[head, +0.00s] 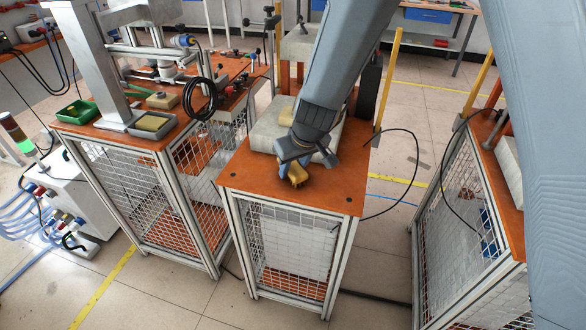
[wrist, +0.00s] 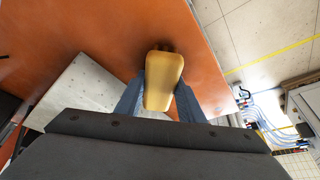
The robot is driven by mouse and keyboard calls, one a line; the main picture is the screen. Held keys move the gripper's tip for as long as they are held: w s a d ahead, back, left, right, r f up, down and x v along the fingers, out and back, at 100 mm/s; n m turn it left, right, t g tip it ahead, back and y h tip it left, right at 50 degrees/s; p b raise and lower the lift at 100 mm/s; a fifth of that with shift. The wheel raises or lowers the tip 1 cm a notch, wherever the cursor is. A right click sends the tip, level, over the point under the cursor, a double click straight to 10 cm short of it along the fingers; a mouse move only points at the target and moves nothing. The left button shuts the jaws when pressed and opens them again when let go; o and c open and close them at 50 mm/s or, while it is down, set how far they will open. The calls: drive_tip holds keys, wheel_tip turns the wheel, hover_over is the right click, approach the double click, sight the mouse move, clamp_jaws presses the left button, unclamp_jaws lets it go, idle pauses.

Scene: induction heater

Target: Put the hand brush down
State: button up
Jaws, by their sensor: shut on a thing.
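The hand brush shows in the wrist view as a yellow-tan block (wrist: 163,80) between the two blue-grey fingers of my gripper (wrist: 160,95). My gripper is shut on it. In the head view my gripper (head: 290,168) points down over the front part of the orange top of the middle stand (head: 245,182). The yellow end of the brush (head: 298,177) shows just below the fingers, close to the orange surface. I cannot tell whether the brush touches it. The brush's far end is dark in the wrist view, and its bristles are not clearly seen.
A grey block-like machine base (head: 265,130) stands on the middle stand behind my gripper. Bare orange surface lies in front and to both sides. The left stand holds a green tray (head: 78,112), a grey tray (head: 153,124) and a coiled black cable (head: 201,99).

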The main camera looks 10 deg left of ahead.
drive_tip(key=shift+f, duration=0.1)
drive_tip(key=o, duration=1)
drive_tip(key=v, duration=1.2)
drive_tip(key=shift+p, duration=0.4)
drive_tip(key=s+d+m+h, duration=0.1)
drive_tip(key=s+d, duration=0.3)
drive_tip(key=d, duration=0.5)
drive_tip(key=s+d+m+g+h, duration=0.1)
drive_tip(key=s+d+m, duration=0.3)
drive_tip(key=d, duration=0.6)
drive_tip(key=s+d+f+m+g+h, duration=0.1)
drive_tip(key=s+d+m, duration=0.2)
drive_tip(key=d, duration=0.7)
drive_tip(key=shift+s+d, duration=0.15)
drive_tip(key=shift+s, duration=0.55)
